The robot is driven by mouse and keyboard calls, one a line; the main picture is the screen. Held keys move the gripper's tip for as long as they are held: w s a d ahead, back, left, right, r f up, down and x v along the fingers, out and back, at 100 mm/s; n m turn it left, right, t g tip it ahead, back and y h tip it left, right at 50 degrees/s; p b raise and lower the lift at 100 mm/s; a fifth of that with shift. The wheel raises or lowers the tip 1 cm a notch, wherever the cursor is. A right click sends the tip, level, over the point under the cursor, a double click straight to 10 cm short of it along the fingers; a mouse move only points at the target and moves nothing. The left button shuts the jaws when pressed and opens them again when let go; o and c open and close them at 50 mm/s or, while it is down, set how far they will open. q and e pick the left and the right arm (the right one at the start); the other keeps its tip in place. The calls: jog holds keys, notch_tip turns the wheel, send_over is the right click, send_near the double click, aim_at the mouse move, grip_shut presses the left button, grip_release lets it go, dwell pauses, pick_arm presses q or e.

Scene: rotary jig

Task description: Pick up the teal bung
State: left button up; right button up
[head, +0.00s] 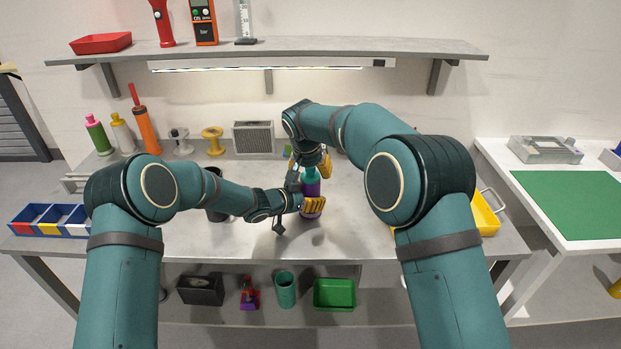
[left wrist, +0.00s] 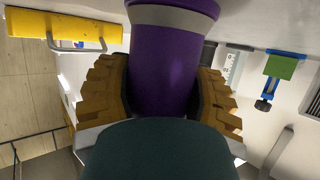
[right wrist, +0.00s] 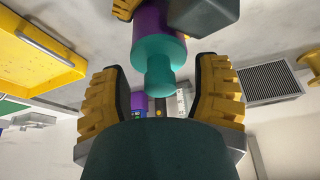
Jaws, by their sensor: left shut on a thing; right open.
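The teal bung (right wrist: 158,62) sits in the top of a purple bottle in the right wrist view; it also shows in the head view (head: 311,174). The purple bottle (left wrist: 165,55) has a pale band and stands near the middle of the bench. My left gripper (head: 313,206) is shut on the bottle's body, with a yellow pad on each side. My right gripper (right wrist: 160,90) is open, its yellow-padded fingers on either side of the bung with gaps between. In the head view the right gripper (head: 311,162) is at the bung's height and partly hides it.
A grey vented box (head: 253,137) and a yellow spool (head: 213,141) stand at the back of the bench. A dark cup (head: 214,205) is behind my left forearm. A yellow bin (head: 486,214) is at the right, partly behind my right arm. A shelf (head: 270,50) runs above.

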jog(key=shift+o, duration=0.2)
grip_shut()
jog(key=shift+r, duration=0.1)
notch_tip(320, 180, up, 10)
pick_arm(q)
jog(key=o, duration=1.4)
